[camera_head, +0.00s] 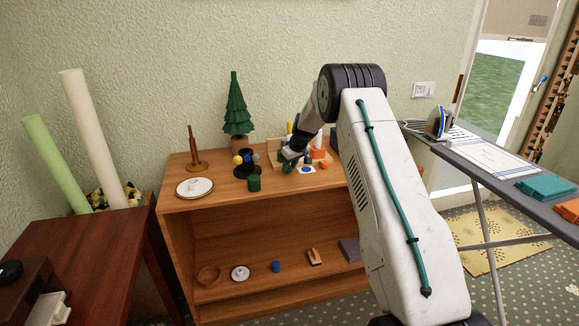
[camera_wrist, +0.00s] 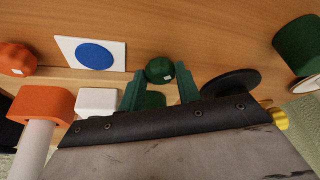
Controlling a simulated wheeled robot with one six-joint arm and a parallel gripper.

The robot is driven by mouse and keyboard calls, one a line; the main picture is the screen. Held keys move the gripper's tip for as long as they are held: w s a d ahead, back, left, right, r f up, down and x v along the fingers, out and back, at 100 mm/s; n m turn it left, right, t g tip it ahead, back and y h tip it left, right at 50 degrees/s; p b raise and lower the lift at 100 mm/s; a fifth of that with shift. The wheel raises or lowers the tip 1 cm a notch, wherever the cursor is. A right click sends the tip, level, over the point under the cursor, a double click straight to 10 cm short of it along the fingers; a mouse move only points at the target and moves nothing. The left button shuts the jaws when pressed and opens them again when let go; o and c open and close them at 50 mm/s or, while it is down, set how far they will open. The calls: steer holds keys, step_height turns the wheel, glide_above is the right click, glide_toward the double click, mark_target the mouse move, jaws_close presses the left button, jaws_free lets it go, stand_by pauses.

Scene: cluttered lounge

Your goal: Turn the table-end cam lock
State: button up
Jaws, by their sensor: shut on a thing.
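A round green knob (camera_wrist: 160,70) with a small white mark sits at a wooden board's edge in the wrist view. My gripper (camera_wrist: 160,78) has its two green fingers closed on either side of this knob. In the head view my gripper (camera_head: 288,164) is low over the wooden stand on the shelf top, and the knob cannot be told from the fingers there. An orange knob (camera_wrist: 16,59), also with a white mark, lies to the left in the wrist view. Which knob is the table-end cam lock is not labelled.
A white card with a blue disc (camera_wrist: 94,54) lies between the knobs. A white block (camera_wrist: 97,102) and an orange-topped white post (camera_wrist: 40,103) are close on the left. A dark green cup (camera_head: 254,183) and black stand (camera_head: 247,171) are close by. Bare wood lies in front.

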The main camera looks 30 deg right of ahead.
steer(key=shift+d+n, duration=0.1)
steer(key=shift+n, duration=0.5)
steer(key=o, duration=1)
steer(key=shift+d, duration=0.1)
